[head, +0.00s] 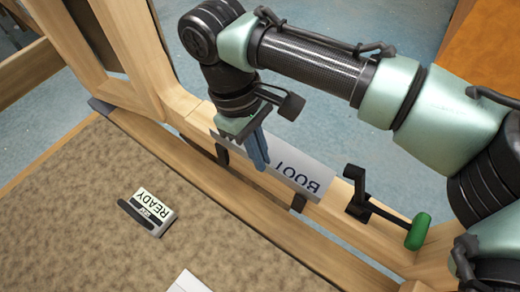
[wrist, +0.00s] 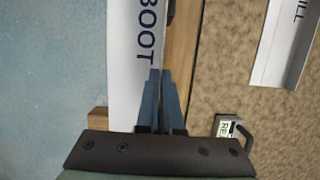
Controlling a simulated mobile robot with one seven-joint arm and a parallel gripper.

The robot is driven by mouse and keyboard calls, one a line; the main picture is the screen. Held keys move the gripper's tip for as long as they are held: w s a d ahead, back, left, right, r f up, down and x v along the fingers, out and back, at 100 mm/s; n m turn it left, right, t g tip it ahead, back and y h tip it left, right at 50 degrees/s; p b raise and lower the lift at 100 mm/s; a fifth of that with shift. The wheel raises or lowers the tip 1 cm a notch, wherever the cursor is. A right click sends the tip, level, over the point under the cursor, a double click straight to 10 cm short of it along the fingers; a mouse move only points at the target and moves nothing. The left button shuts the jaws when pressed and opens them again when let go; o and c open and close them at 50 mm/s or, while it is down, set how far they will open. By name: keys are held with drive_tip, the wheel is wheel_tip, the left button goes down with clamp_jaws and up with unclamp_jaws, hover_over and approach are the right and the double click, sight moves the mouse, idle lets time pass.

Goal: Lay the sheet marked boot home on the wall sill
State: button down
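The pale sheet marked BOOT (head: 297,172) lies along the wooden wall sill (head: 240,195), and some of it is behind my gripper. In the wrist view the sheet (wrist: 130,50) runs away from me with its lettering near the right edge. My gripper (head: 262,165) is over the middle of the sheet with its blue fingers pointing down. In the wrist view the fingertips (wrist: 162,72) are close together at the sheet's right edge, and they look shut on its narrow lip. Whether the sheet rests fully on the sill is hard to tell.
A dark clamp with a green handle (head: 418,232) stands at the sill's right. A READY sign (head: 152,210) lies on the brown board (head: 70,215). A sheet marked SILL (wrist: 283,45) lies on that board. Wooden frame posts (head: 135,55) rise at the left.

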idle(0.4)
drive_tip(key=c, duration=1)
unclamp_jaws()
drive_tip(key=shift+o, duration=0.4)
drive_tip(key=o, duration=0.5)
drive_tip(key=shift+r+p, duration=3.55)
drive_tip(key=shift+p, duration=0.65)
drive_tip(key=shift+f, duration=0.1)
